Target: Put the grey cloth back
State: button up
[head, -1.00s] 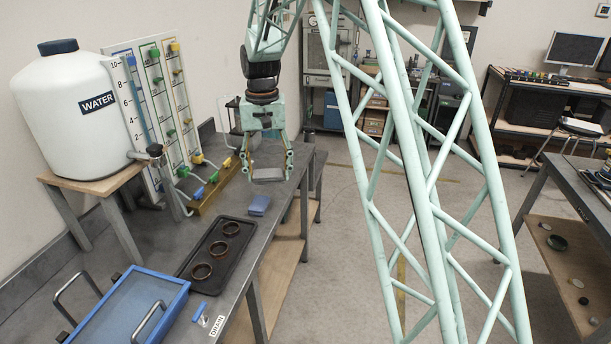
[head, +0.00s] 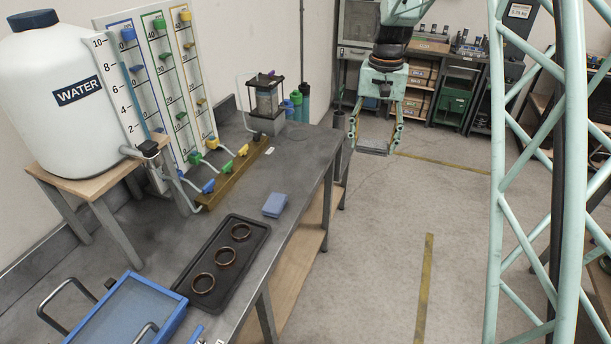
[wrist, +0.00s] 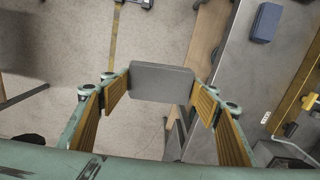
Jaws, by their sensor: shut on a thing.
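My gripper (head: 374,146) hangs in the upper middle of the head view, over the floor just right of the bench's edge. It is shut on a flat grey cloth (wrist: 161,82), which the wrist view shows as a rounded block between the two fingers. In the head view the cloth (head: 373,151) is a thin grey strip between the fingertips, clear of any surface. A blue cloth (head: 275,204) lies on the bench near its right edge; it also shows in the wrist view (wrist: 265,22).
The grey bench (head: 290,160) carries a black tray (head: 213,285) with copper rings, a blue-framed box (head: 128,310), a white water tank (head: 72,100) and a valve manifold (head: 232,172). Bare bench top lies around the blue cloth. Open floor is to the right.

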jog(key=shift+d, duration=0.15)
dwell(0.3)
jog(key=s+a+f+n+p, duration=0.2)
jog(key=s+a+f+n, duration=0.1)
jog(key=a, duration=0.5)
jog(key=s+a+f+n+p, duration=0.2)
jog(key=a+f+n, duration=0.3)
jog(key=a+n, duration=0.3)
jog(key=s+a+f+n+p, duration=0.3)
jog(key=a+f+n, duration=0.2)
jog(key=a, duration=0.4)
jog(key=shift+s+a+n, duration=0.2)
jog(key=shift+s+n, duration=0.1)
jog(key=shift+n, duration=0.2)
jog(key=shift+w, duration=0.1)
jog(key=w, duration=0.5)
jog(key=w+f, duration=0.1)
jog(key=w, duration=0.4)
jog(key=w+p, duration=0.1)
jog(key=w, duration=0.4)
jog(key=shift+w+f, duration=0.1)
jog(key=shift+f, duration=0.05)
